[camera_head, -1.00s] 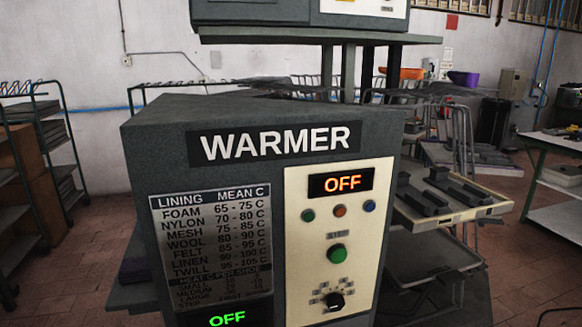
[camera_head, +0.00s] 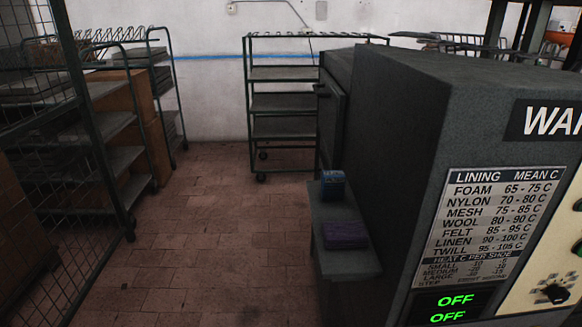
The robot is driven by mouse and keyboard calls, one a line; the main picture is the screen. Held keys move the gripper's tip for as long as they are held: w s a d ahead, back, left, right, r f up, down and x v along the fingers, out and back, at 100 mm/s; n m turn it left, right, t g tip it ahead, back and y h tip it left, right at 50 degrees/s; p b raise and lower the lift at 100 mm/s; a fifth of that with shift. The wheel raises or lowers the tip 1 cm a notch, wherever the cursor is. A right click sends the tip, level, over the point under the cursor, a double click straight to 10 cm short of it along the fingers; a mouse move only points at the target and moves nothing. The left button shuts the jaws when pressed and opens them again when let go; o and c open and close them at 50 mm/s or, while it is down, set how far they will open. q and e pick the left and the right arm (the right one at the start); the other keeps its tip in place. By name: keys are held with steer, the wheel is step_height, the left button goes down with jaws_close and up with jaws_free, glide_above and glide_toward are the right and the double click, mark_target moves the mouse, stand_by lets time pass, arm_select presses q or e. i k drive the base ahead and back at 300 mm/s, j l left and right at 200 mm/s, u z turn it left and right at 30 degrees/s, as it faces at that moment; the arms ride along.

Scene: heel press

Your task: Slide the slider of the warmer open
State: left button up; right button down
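The warmer (camera_head: 395,150) is a dark grey box at the right of the head view, cut off by the right edge. Its front carries a black and white name sign (camera_head: 550,120), a lining chart (camera_head: 490,215) and green OFF displays (camera_head: 455,308). Its left side shows at a steep angle, with a dark raised panel (camera_head: 333,120) towards the back. I cannot tell whether this panel is the slider or whether it is open. Neither of my grippers is in view.
A small shelf (camera_head: 345,265) juts from the warmer's left side, holding a blue box (camera_head: 332,184) and a purple item (camera_head: 345,235). A wheeled rack (camera_head: 285,105) stands behind. Shelving (camera_head: 110,145) lines the left. The tiled floor (camera_head: 205,230) between is clear.

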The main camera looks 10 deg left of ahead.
mark_target(319, 170)
steer(key=j, duration=0.7)
steer(key=i+j+u, duration=0.1)
steer(key=i+j, duration=0.3)
steer(key=i+j+u, duration=0.1)
steer(key=i+j, duration=0.25)
steer(key=i, duration=0.25)
steer(key=i+j, duration=0.35)
steer(key=i, duration=0.2)
steer(key=i+j+u, duration=0.15)
steer(key=i+j, duration=0.15)
steer(key=i, duration=0.25)
